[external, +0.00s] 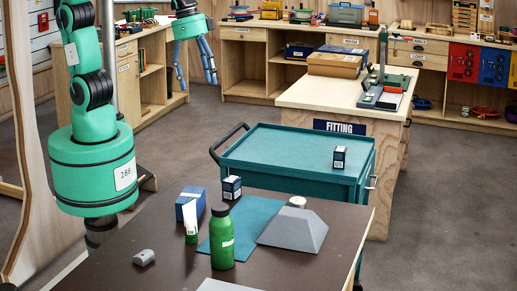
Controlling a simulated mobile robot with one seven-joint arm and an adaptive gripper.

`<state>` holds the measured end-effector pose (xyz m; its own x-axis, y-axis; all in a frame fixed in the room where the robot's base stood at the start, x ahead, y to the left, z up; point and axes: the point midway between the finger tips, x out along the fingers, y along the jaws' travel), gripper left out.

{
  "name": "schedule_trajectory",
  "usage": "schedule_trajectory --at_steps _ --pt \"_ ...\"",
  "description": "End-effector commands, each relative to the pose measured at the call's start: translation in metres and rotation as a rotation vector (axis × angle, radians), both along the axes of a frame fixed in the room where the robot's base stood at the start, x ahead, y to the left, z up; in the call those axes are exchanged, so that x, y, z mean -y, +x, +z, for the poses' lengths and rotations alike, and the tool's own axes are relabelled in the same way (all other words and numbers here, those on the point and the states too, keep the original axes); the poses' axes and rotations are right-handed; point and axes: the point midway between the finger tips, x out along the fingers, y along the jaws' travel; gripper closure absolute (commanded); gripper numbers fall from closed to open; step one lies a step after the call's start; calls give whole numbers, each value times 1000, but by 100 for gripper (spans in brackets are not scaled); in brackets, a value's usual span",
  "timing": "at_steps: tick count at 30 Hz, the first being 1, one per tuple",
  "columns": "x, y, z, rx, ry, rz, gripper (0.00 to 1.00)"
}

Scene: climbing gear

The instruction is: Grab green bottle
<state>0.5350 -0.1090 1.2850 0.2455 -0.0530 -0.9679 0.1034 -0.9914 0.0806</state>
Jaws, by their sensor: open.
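The green bottle (222,238) stands upright on the dark table (163,240), near its front middle. It has a dark cap and white lettering. My gripper (197,75) hangs from the green arm at the upper left, fingers pointing down. It is open and empty, apart from the bottle and higher in the picture. A smaller green and white tube (191,222) stands to the left of the bottle.
Behind the bottle are a blue box (190,205), a dark small box (231,188) and a teal mat (250,217). A grey tapered block (293,230) is to its right, a small grey piece (144,257) to its left. A teal cart (290,150) stands behind.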

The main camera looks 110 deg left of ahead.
Motion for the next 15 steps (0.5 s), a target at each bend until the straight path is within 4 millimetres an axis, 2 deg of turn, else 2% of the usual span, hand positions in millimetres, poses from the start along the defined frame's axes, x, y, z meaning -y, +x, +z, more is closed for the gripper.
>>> schedule_trajectory --at_steps 6,15 --pt "41 45 -33 -63 -2 21 26" --pt "100 95 -93 -142 5 58 26"
